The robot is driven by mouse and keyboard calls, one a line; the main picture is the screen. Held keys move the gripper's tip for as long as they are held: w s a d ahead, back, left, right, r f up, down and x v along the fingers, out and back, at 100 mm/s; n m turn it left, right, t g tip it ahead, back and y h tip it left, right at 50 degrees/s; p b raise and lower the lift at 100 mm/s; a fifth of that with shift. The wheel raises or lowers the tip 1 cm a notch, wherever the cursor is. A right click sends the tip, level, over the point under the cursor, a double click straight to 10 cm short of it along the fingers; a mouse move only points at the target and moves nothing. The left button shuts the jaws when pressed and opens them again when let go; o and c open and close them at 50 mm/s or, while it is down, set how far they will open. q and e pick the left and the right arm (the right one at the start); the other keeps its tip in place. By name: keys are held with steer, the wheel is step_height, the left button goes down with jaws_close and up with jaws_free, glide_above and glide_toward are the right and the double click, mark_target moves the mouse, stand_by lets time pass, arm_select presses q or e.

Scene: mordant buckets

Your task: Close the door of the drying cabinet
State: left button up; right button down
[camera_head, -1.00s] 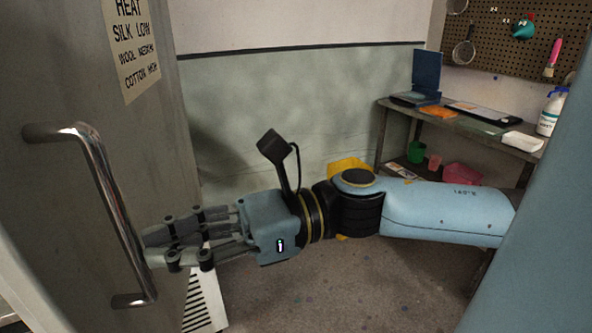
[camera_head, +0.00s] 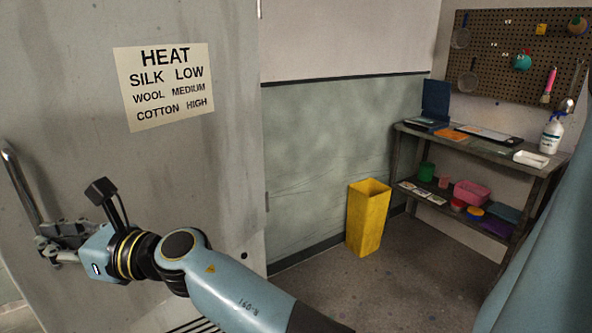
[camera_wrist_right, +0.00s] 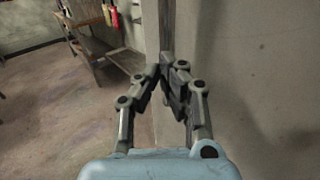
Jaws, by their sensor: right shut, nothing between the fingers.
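The drying cabinet door (camera_head: 200,180) is a large grey panel with a heat-settings label (camera_head: 165,88), filling the left of the head view. Its metal bar handle (camera_head: 20,186) is at the far left; its lower end is partly covered by my right gripper (camera_head: 48,246). That gripper is shut and empty, close to the door face at the handle's lower end; I cannot tell whether it touches. In the right wrist view, the shut fingers (camera_wrist_right: 168,84) overlap a vertical grey edge, with a grey surface on the right. My left gripper is not in view.
A yellow bin (camera_head: 368,218) stands against the green-grey wall, right of the door. Further right is a workbench (camera_head: 480,148) with bottles and trays, under a pegboard (camera_head: 515,50). Bare floor (camera_head: 400,270) lies between the door and the bench.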

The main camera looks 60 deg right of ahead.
steer(key=w+d+m+h+b, duration=0.1)
steer(key=w+b, duration=0.7)
steer(key=w, duration=1.4)
steer(key=shift+d+m+t+h, duration=0.3)
steer(key=shift+d+t+h, duration=0.15)
steer(key=shift+h, duration=0.25)
steer(key=shift+r, duration=0.1)
steer(key=shift+d, duration=0.1)
